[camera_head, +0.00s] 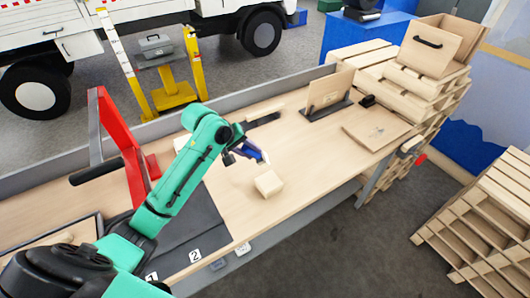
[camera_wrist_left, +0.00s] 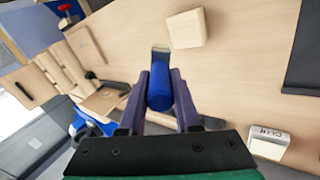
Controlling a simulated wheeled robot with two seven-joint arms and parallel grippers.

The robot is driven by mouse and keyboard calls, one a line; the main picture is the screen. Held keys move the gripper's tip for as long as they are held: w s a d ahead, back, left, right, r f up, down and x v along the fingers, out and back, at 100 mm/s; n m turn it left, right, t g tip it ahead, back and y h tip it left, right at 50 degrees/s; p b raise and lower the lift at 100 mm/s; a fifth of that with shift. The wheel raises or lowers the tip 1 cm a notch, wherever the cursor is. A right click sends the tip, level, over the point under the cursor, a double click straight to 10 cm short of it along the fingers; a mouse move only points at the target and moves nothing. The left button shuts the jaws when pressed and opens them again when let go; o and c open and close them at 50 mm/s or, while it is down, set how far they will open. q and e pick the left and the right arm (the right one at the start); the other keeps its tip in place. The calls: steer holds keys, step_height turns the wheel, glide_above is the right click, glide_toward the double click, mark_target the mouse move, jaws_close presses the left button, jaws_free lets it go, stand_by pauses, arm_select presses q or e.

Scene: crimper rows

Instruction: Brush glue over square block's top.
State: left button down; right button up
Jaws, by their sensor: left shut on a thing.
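The square block (camera_head: 268,184) is pale wood and lies on the bench (camera_head: 310,170). It also shows at the top of the left wrist view (camera_wrist_left: 186,28). My left gripper (camera_head: 242,152) is shut on a brush with a thick blue handle (camera_wrist_left: 160,88). The brush's pale tip (camera_wrist_left: 160,50) points toward the block and appears beside its edge in the wrist view; I cannot tell whether they touch. A pale box with lettering that looks like "GLUE" (camera_wrist_left: 268,143) stands at the lower right of the wrist view. My right gripper is out of view.
A dark mat (camera_head: 195,222) lies left of the block. A red frame (camera_head: 122,150) stands at the left. A dark bar (camera_head: 263,118), an upright wooden panel (camera_head: 328,92) and a flat board (camera_head: 377,126) lie farther back and right. The bench right of the block is clear.

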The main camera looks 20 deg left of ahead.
arm_select(q)
steer(key=s+f, duration=0.1)
steer(key=f, duration=0.1)
steer(key=s+f, duration=0.1)
steer(key=shift+s+a+f, duration=0.1)
steer(key=shift+s+f, duration=0.25)
steer(key=shift+s, duration=0.05)
